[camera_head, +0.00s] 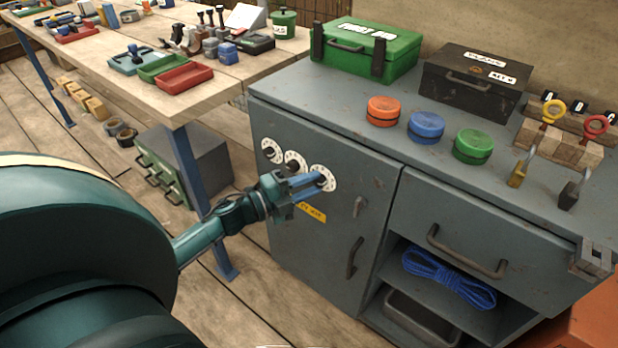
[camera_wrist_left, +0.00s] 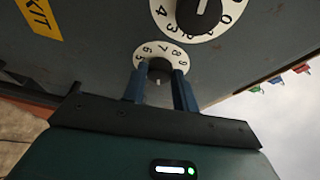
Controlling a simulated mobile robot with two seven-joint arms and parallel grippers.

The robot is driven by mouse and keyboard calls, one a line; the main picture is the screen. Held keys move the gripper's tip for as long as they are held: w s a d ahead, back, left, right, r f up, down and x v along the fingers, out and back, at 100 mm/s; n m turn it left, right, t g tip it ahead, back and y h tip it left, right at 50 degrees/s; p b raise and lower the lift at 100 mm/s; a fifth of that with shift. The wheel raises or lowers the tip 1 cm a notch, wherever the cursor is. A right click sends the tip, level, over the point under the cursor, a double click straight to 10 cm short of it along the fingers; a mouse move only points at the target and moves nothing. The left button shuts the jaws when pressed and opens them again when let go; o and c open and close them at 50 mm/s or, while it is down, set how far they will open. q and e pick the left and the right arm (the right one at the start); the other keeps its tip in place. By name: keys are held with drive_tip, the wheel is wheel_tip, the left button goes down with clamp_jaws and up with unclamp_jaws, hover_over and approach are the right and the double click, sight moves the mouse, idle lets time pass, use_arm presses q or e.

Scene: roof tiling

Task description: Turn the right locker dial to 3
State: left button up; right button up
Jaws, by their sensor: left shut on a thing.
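The right dial (camera_head: 331,179) is a white numbered disc with a dark knob, the rightmost of three dials on the grey locker door. My left gripper (camera_head: 322,180) reaches it from the left and is shut on its knob. In the left wrist view the dial (camera_wrist_left: 166,51) sits between the two blue fingers of the gripper (camera_wrist_left: 160,88), with one finger on each side of the knob. A light pointer mark shows on the knob. Digits about 5 to 9 show on the rim away from the gripper; the rest is hidden. My right gripper is not in view.
The middle dial (camera_head: 296,162) and left dial (camera_head: 271,150) are close beside it. A yellow label (camera_head: 311,212) lies below the dials, with a door handle (camera_head: 355,258) lower right. A wooden workbench (camera_head: 205,92) stands at the left.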

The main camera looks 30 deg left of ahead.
use_arm(q)
drive_tip(key=m+p, duration=0.2)
drive_tip(key=r+m+g+y+p, duration=0.1)
drive_tip(key=m, duration=0.1)
drive_tip(key=shift+p, duration=0.4)
drive_tip(key=shift+m+g+p, duration=0.3)
drive_tip(key=shift+m+p, duration=0.05)
drive_tip(key=shift+m, duration=0.25)
drive_tip(key=shift+f+m+y, duration=0.1)
drive_tip(key=shift+m+y, duration=0.2)
drive_tip(key=shift+y, duration=0.1)
drive_tip(key=shift+p, duration=0.3)
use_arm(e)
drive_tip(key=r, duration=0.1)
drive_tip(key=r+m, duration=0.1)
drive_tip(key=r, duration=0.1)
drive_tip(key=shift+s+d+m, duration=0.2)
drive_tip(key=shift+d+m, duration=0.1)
use_arm(q)
drive_tip(key=o, duration=1)
drive_tip(key=shift+c, duration=0.2)
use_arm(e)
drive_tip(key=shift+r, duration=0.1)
